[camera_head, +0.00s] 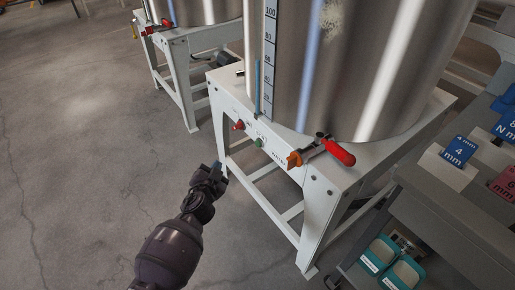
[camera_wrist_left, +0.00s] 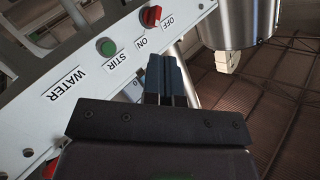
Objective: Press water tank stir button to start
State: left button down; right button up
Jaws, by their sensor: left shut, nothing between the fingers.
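The steel water tank (camera_head: 365,70) stands on a white frame (camera_head: 320,190) in the head view. Its front panel carries a green stir button (camera_head: 259,143) and a red switch (camera_head: 239,125). In the left wrist view the green button (camera_wrist_left: 106,46) sits beside the word STIR, with the label WATER nearby, and the red switch (camera_wrist_left: 151,16) sits by ON and OFF. My left gripper (camera_head: 217,168) is shut and empty, in front of and below the panel's left part; its fingers (camera_wrist_left: 166,80) show in the wrist view. I cannot tell the exact gap to the panel. My right gripper is not in view.
An orange valve with a red handle (camera_head: 338,152) sticks out at the frame's right corner. A grey bench (camera_head: 440,215) with blue and red labelled blocks stands at the right. Another tank (camera_head: 195,10) stands behind. The floor at left is clear.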

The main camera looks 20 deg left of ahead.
pick_arm(q)
jog(key=w, duration=0.1)
jog(key=w+d+f+b, duration=0.1)
jog(key=w, duration=0.1)
jog(key=shift+w+d+f, duration=0.2)
jog(key=shift+w, duration=0.1)
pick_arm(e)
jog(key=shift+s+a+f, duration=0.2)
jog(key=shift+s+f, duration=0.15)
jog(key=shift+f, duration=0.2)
pick_arm(q)
jog(key=shift+w+d, duration=0.1)
